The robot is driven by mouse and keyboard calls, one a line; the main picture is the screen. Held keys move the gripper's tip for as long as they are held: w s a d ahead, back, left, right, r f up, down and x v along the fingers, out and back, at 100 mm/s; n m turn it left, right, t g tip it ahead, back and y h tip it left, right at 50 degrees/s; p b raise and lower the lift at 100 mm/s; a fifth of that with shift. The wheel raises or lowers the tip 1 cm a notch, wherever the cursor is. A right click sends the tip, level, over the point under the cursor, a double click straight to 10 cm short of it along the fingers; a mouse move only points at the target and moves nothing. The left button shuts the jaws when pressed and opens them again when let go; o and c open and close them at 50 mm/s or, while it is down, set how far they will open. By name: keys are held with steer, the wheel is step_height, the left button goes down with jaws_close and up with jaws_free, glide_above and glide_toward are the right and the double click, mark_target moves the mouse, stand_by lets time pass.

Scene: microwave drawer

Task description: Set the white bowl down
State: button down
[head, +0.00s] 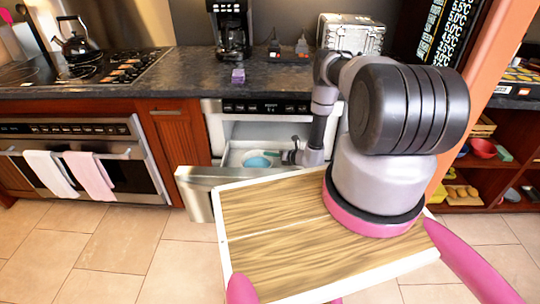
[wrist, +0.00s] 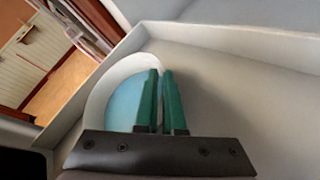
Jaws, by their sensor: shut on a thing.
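The white bowl (wrist: 105,80) with a light blue inside shows in the wrist view, low inside the open microwave drawer. The two green fingers of my gripper (wrist: 162,100) are close together and shut on the bowl's right-hand rim. In the head view the bowl (head: 257,162) is a small blue and white shape inside the white drawer (head: 234,158). My gripper (head: 290,157) reaches into the drawer from the right there. I cannot tell whether the bowl touches the drawer floor.
The drawer front (head: 196,196) stands pulled out below the microwave panel (head: 265,107). The drawer's pale wall (wrist: 215,32) runs close beyond the fingers. The counter (head: 190,75) above holds a small purple block (head: 238,75) and a coffee maker (head: 232,30). An oven (head: 100,155) stands at left.

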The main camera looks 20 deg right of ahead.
steer(key=c, duration=1)
jaws_free()
steer(key=v, duration=1.2)
